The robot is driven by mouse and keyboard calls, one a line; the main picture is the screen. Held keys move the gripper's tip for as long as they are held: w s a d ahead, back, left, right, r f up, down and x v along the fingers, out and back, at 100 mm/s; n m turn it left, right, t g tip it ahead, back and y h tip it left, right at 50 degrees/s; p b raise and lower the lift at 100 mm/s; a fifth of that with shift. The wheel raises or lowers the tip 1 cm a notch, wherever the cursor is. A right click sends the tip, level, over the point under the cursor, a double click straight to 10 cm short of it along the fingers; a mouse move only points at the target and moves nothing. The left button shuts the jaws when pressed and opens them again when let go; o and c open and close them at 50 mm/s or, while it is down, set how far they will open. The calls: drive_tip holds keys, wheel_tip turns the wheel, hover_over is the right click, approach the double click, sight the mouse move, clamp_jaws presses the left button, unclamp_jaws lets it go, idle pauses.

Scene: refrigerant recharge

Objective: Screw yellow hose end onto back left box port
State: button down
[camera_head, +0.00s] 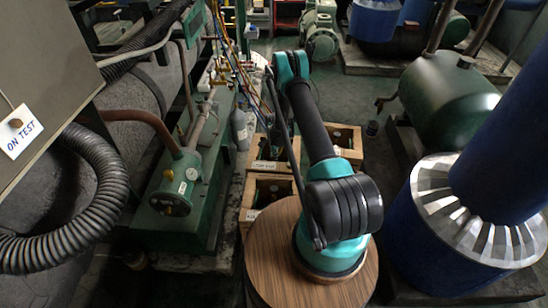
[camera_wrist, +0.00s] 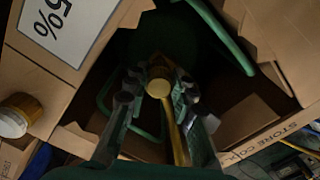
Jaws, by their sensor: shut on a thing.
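In the wrist view, my gripper (camera_wrist: 158,92) is shut on a yellow hose end (camera_wrist: 158,88), with its round, gold-coloured face between the two fingers. The yellow hose (camera_wrist: 180,145) runs from it toward the bottom of the picture. Ahead is an open brown box (camera_wrist: 285,45) with a dark interior and green parts inside. I cannot make out a port in that dark area. In the head view, my arm reaches away to the back, and my gripper is not clearly visible there. Several open brown boxes (camera_head: 250,216) stand left and right of my arm; the back left one is partly hidden.
A brass-and-white round part (camera_wrist: 18,115) shows at the left edge of the wrist view, near a "5%" label (camera_wrist: 68,25). In the head view, green machinery (camera_head: 170,205) stands left, coloured hoses (camera_head: 232,50) hang behind, and a green tank (camera_head: 450,95) stands right.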

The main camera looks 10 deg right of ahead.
drive_tip(key=shift+f, duration=0.7)
idle(0.3)
drive_tip(key=shift+m, duration=1.8)
drive_tip(key=m, duration=0.3)
drive_tip(key=shift+w, duration=0.1)
drive_tip(key=shift+m, duration=0.3)
drive_tip(key=m, duration=0.3)
drive_tip(key=shift+m, duration=0.3)
